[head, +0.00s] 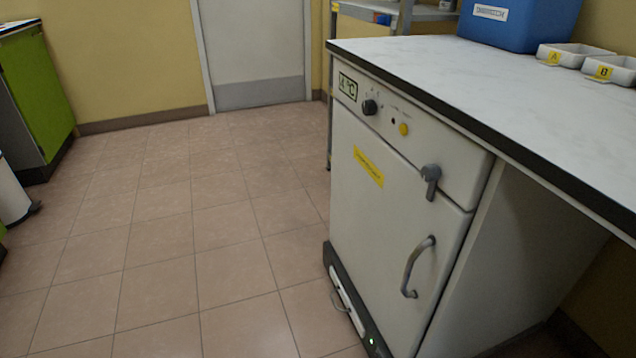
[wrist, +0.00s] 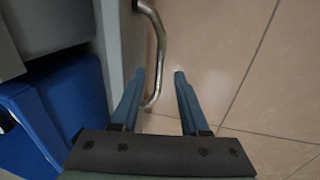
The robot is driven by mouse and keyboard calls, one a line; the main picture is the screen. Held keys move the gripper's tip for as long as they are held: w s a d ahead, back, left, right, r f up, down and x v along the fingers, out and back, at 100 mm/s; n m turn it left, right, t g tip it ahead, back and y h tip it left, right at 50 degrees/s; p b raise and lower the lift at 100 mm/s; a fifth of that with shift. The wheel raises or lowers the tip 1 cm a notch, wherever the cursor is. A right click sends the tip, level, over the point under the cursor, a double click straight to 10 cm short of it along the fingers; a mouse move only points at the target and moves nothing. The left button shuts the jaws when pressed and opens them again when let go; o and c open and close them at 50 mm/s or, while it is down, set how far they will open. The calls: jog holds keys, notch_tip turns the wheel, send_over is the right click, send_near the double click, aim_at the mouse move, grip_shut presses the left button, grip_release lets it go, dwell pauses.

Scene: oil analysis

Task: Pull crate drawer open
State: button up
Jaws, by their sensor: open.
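In the wrist view my gripper (wrist: 159,73) is open and empty, with its two dark blue fingers apart. A curved metal handle (wrist: 162,42) on a pale upright panel (wrist: 110,28) shows between the fingertips in the picture. I cannot tell whether a finger touches it. A blue crate (wrist: 38,120) is at the left, beside the panel. My gripper is not in the head view. There, a white cabinet (head: 375,215) has a closed door with a curved grey handle (head: 416,266). I cannot tell whether the wrist view shows this handle.
A pale countertop (head: 500,85) with a dark edge runs over the cabinet. It carries a blue box (head: 518,22) and white trays, one labelled A (head: 566,56) and one B (head: 610,72). The tiled floor (head: 190,230) left of the cabinet is clear. A green cupboard (head: 38,90) stands far left.

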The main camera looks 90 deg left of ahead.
notch_tip(320, 180, up, 12)
jog(key=s+p, duration=0.2)
jog(key=p, duration=0.5)
jog(key=shift+d+f, duration=0.15)
jog(key=shift+d, duration=0.15)
jog(key=shift+s, duration=0.1)
